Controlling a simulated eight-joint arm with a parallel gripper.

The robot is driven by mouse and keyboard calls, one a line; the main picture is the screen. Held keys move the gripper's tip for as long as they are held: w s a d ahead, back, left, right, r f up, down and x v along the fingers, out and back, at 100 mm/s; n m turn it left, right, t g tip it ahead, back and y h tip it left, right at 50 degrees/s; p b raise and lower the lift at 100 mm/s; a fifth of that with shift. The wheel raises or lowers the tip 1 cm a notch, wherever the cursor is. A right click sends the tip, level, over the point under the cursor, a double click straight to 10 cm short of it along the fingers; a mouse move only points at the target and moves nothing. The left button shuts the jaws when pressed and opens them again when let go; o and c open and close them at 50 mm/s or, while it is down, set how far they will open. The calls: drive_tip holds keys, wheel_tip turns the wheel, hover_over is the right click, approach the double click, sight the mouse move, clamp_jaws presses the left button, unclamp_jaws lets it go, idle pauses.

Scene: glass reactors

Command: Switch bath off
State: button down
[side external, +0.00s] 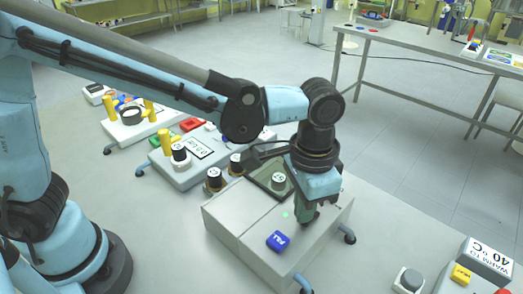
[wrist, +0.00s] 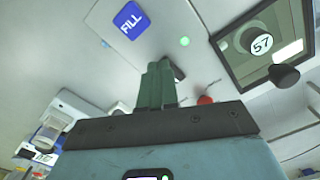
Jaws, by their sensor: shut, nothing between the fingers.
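The bath (side external: 232,214) is a light grey box with a dark glass window in its top and a round piece marked 57 (wrist: 262,43) in that window. A green light (side external: 285,215) glows on its top, and the same light shows in the wrist view (wrist: 184,41). A blue FILL block (side external: 278,241) lies near it. My gripper (side external: 306,224) is shut and empty, pointing down at the bath's top right of the light. In the wrist view, a small dark part (wrist: 179,73), perhaps a switch, shows just behind the fingertips (wrist: 160,66); contact is unclear.
A grey WARM TO 40 °C box (side external: 487,257) stands at the lower right. A red ball-like part (wrist: 205,100) shows beside my fingers.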

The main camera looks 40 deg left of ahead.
drive_tip(key=shift+f, duration=0.55)
drive_tip(key=shift+r, duration=3.55)
drive_tip(key=s+a+f+n+t, duration=0.1)
drive_tip(key=a+n+t, duration=0.2)
drive_tip(key=a, duration=0.8)
drive_tip(key=s+a+f+n+t, duration=0.1)
drive_tip(key=s+a+n+t, duration=0.1)
drive_tip(key=a, duration=1)
drive_tip(key=shift+a+n+t, duration=0.3)
drive_tip(key=shift+n+t, duration=0.2)
drive_tip(key=shift+t, duration=0.5)
